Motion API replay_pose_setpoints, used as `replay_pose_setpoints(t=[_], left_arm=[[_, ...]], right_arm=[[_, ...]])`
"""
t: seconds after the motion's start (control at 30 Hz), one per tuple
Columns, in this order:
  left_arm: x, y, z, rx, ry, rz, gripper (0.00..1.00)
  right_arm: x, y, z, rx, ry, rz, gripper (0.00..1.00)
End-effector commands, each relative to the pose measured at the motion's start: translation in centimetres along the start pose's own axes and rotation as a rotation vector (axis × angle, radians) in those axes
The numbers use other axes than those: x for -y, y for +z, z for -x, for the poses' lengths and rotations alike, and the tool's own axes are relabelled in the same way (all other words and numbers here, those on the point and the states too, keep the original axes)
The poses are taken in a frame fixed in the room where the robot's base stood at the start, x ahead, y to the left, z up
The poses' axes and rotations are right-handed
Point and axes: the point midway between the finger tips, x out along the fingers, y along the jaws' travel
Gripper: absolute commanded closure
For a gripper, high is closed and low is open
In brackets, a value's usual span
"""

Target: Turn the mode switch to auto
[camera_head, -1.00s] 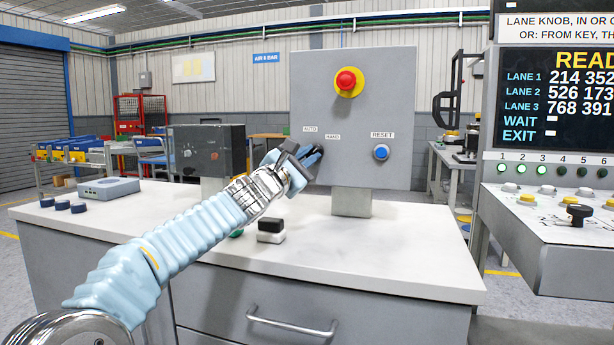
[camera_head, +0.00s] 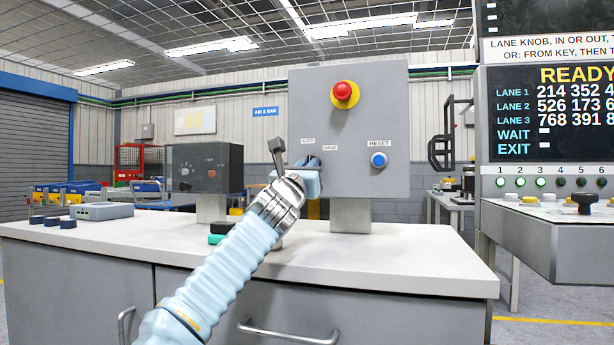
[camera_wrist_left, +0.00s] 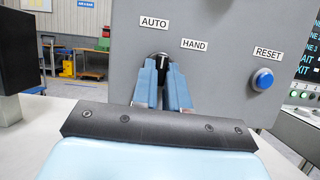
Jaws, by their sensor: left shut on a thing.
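The grey control panel (camera_head: 345,110) stands upright on the white bench. Its mode switch is a dark knob below the AUTO label (camera_wrist_left: 154,22) and left of and below the HAND label (camera_wrist_left: 194,45). In the left wrist view the top of the mode switch (camera_wrist_left: 160,57) shows between the two pale blue fingers. My left gripper (camera_wrist_left: 161,80) is shut on the switch. In the head view my left gripper (camera_head: 309,165) is at the panel's lower left and hides most of the switch. I cannot read the knob's exact setting. My right gripper is in neither view.
A red emergency button (camera_head: 344,91) on a yellow disc and a blue reset button (camera_head: 378,160) are on the panel. A dark box (camera_head: 205,170) stands left on the bench (camera_head: 400,252). A lane console (camera_head: 560,235) is at the right. The bench's right front is clear.

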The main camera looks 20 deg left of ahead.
Motion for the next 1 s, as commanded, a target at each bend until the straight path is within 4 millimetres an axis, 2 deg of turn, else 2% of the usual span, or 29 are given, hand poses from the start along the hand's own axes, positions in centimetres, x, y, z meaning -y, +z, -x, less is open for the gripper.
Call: replay_pose_setpoints(t=[0.6,0.63,0.77,0.8,1.0], left_arm=[[0.06,0.01,-0.03,0.000,0.016,0.041,1.00],[0.06,0.02,-0.03,0.000,0.016,0.042,0.83],[0.05,0.03,-0.02,0.000,0.016,0.041,0.63],[0.05,0.03,-0.02,0.000,0.016,0.040,0.61],[0.04,0.03,-0.01,0.000,0.016,0.040,0.61]], right_arm=[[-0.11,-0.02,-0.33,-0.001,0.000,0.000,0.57],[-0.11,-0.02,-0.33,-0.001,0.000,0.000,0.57],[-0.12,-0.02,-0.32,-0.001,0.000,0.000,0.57],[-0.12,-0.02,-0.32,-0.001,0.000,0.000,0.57],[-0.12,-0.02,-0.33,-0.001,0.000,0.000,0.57]])
